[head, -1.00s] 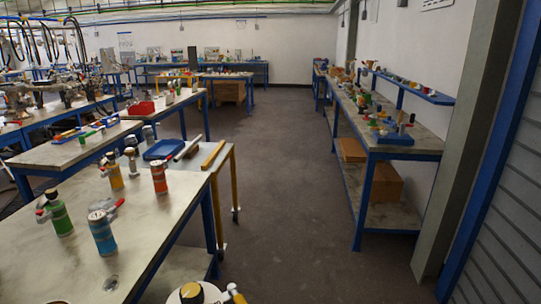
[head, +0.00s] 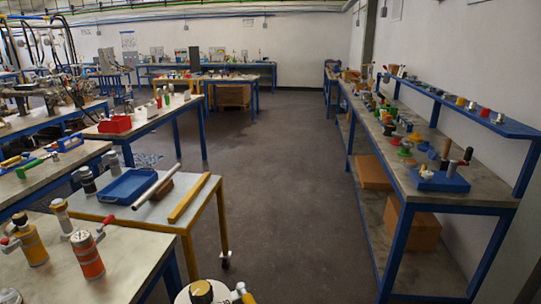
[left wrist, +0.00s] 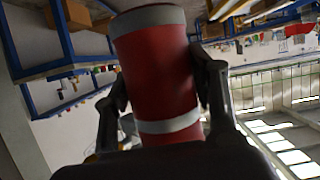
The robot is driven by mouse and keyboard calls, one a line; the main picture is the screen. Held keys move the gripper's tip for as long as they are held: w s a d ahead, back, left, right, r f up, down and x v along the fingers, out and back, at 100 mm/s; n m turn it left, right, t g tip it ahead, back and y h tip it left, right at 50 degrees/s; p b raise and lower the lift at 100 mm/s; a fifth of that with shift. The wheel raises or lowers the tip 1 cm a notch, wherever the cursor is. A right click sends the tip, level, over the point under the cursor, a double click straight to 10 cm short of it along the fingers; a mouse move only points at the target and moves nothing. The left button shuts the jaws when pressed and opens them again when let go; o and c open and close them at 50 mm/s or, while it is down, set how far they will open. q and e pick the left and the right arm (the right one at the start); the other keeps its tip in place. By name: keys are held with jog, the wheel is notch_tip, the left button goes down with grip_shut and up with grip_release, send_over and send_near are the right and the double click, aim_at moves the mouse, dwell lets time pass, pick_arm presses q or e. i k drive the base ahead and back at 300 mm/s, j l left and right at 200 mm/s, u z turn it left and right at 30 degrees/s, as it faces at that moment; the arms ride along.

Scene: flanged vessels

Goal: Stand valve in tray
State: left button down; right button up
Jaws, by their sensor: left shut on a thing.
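In the left wrist view my left gripper (left wrist: 160,72) is shut on a red cylindrical valve body (left wrist: 152,48) with grey bands. A pale round flange with a yellow and black knob (head: 201,292) and a yellow lever shows at the bottom of the head view. I cannot tell whether it belongs to the held body. A blue tray (head: 112,193) lies on the small yellow-legged table. Another blue tray (head: 430,183) on the right bench has dark upright pieces in or at it. My right gripper is not in view.
An orange valve (head: 88,258) and a yellow one (head: 30,243) stand on the near left table (head: 125,249). A pale bar (head: 158,188) and a yellow bar (head: 188,199) lie by the left tray. Boxes sit under the right bench (head: 455,207). The aisle floor (head: 280,200) is clear.

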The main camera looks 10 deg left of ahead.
aim_at(121, 194)
jog(key=i, duration=1.85)
jog(key=i+j+u, duration=0.1)
jog(key=i+u, duration=0.4)
jog(key=i+l+u, duration=0.1)
jog(key=i+u, duration=0.35)
jog(key=i+l+u, duration=0.25)
jog(key=i+u, duration=0.8)
jog(key=u, duration=0.25)
